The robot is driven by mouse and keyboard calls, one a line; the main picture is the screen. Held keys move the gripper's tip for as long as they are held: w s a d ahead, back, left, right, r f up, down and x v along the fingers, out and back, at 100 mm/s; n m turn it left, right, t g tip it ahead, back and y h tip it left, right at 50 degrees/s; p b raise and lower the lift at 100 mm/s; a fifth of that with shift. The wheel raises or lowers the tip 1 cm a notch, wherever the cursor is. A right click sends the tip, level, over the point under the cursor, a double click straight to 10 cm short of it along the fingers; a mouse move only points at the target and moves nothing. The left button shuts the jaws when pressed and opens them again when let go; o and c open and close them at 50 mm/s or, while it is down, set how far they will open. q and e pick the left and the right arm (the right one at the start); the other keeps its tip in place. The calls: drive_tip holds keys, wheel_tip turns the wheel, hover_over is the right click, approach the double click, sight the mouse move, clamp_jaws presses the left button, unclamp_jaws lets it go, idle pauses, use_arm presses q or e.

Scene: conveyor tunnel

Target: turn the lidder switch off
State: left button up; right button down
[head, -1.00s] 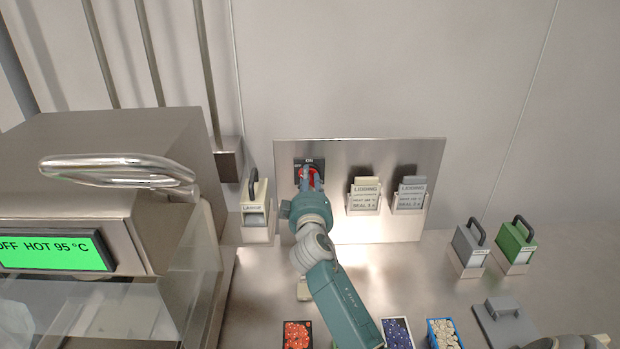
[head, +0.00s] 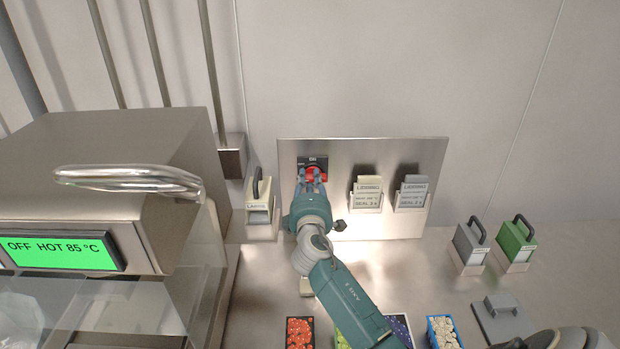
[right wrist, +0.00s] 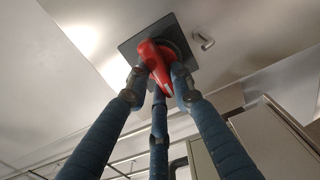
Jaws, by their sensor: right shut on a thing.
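The lidder switch is a red handle (head: 317,171) on a dark square plate (head: 323,160) marked ON at the top. It sits at the upper left of a steel wall panel (head: 395,225). My right gripper (head: 311,180) is shut on the red handle, its fingers partly hiding it. In the right wrist view, three blue fingers close around the handle (right wrist: 155,60) in front of the dark plate (right wrist: 183,37). The handle's exact angle is hard to read behind the fingers. The machine's green display (head: 62,250) reads OFF HOT 85 °C.
Two tag holders (head: 366,203) are on the panel to the right. A cream handled block (head: 260,205) stands left of the panel. Grey (head: 469,243) and green (head: 515,242) blocks stand right. Containers of small items, including a blue one (head: 442,333), line the front.

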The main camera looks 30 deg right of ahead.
drive_tip(key=shift+a+f+n, duration=0.1)
drive_tip(key=shift+f+n, duration=0.1)
drive_tip(key=shift+n, duration=0.1)
drive_tip(key=c, duration=1.5)
unclamp_jaws()
drive_tip(key=shift+r, duration=0.1)
drive_tip(key=v, duration=1.2)
drive_tip(key=shift+s, duration=0.1)
